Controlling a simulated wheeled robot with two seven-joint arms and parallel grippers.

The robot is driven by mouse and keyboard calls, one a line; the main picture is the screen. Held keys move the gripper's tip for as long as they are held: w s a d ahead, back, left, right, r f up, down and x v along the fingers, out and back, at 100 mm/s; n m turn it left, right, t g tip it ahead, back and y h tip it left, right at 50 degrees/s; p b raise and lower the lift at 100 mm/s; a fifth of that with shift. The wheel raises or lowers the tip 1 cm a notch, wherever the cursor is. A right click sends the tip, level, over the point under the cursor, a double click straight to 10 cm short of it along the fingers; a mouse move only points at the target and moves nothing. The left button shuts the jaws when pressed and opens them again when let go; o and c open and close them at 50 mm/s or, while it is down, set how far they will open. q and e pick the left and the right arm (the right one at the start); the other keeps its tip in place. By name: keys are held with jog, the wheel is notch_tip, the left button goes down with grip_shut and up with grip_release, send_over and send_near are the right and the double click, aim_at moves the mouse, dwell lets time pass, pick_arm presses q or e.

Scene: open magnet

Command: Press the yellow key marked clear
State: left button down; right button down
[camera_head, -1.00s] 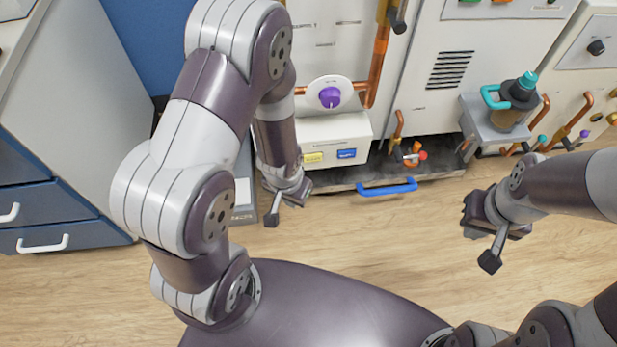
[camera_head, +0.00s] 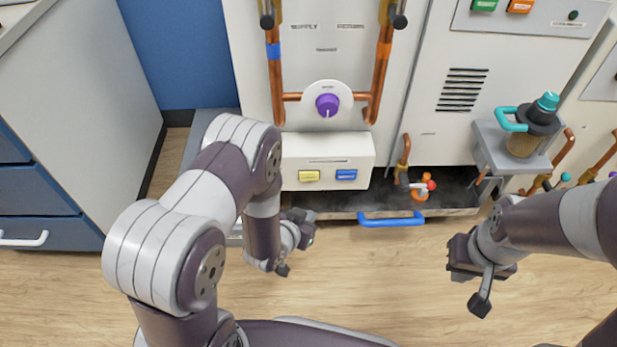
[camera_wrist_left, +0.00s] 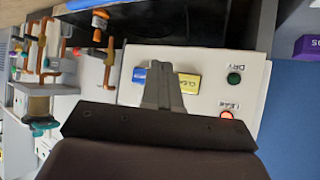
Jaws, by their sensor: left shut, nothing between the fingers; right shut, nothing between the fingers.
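The yellow key (camera_head: 309,176) is on the front of a white box, left of a blue key (camera_head: 346,175). In the left wrist view the yellow key (camera_wrist_left: 189,84) shows dark lettering and lies just right of my fingertips; the blue key (camera_wrist_left: 139,75) is on their left, partly covered. My left gripper (camera_head: 308,226) is below the yellow key in the head view, apart from it there. Its fingers (camera_wrist_left: 163,68) are shut and empty. My right gripper (camera_head: 455,262) is shut and empty over the floor at the right.
A purple knob (camera_head: 327,104) sits above the box between copper pipes (camera_head: 381,70). A blue handle (camera_head: 391,220) sticks out from a dark tray below. The left wrist view shows a green lamp (camera_wrist_left: 234,78) and a lit red lamp (camera_wrist_left: 227,115). Wood floor is clear in front.

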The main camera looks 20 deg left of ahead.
pick_arm(q)
jog(key=shift+w, duration=0.1)
jog(key=b, duration=0.2)
send_near(313, 181)
jog(key=shift+w+d+f, duration=0.25)
jog(key=shift+w+f, duration=0.25)
jog(key=shift+f, duration=0.1)
jog(key=shift+w+d+f, duration=0.3)
jog(key=shift+w+f, duration=0.2)
jog(key=shift+f, duration=0.1)
jog(key=shift+w+d+f, duration=0.25)
jog(key=shift+w+f, duration=0.25)
jog(key=shift+f, duration=0.1)
dwell(0.5)
jog(key=shift+w+a, duration=0.1)
jog(key=shift+w, duration=0.3)
jog(key=shift+w+a, duration=0.15)
jog(key=shift+w, duration=0.3)
dwell(0.5)
jog(key=shift+s+d, duration=0.25)
jog(key=shift+s, duration=0.6)
jog(key=shift+s+p, duration=0.1)
jog(key=shift+p, duration=0.25)
